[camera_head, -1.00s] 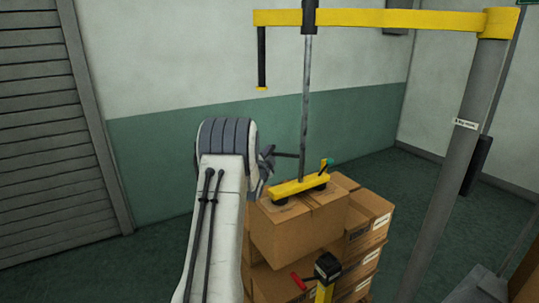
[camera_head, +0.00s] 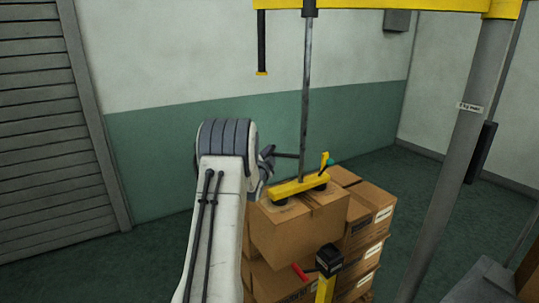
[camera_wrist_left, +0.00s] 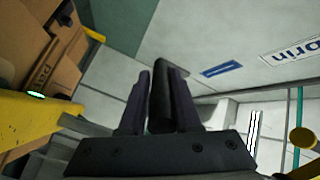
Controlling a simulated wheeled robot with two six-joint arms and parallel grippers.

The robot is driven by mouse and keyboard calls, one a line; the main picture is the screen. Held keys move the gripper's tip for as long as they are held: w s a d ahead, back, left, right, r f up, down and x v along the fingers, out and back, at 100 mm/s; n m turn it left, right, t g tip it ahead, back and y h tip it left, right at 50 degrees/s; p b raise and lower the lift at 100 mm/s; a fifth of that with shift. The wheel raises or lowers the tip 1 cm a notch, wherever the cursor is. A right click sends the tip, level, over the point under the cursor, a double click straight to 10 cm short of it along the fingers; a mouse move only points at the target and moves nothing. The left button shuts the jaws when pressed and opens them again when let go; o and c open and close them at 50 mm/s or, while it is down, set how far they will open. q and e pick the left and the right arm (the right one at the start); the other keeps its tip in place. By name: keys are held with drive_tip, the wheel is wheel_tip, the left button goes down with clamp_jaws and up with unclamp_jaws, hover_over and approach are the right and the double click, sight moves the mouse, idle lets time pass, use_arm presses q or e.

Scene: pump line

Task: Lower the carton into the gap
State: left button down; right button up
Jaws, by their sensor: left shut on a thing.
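The brown carton (camera_head: 298,232) hangs or rests under the yellow suction bar (camera_head: 300,187), whose dark cups are against its top. My right gripper is not in view.
A grey post (camera_head: 452,170) with a yellow boom (camera_head: 400,5) stands to the right. Green floor (camera_head: 60,255) is free at the left.

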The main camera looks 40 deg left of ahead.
use_arm(q)
wheel_tip(320, 180, down, 6)
drive_tip(key=b, duration=0.3)
drive_tip(key=shift+r+b, duration=0.2)
drive_tip(key=shift+b, duration=0.2)
drive_tip(key=shift+r, duration=0.1)
drive_tip(key=c, duration=0.7)
unclamp_jaws()
drive_tip(key=shift+r, duration=0.1)
drive_tip(key=shift+o, duration=0.2)
drive_tip(key=b+v, duration=0.2)
drive_tip(key=v, duration=0.8)
drive_tip(key=shift+s, duration=0.25)
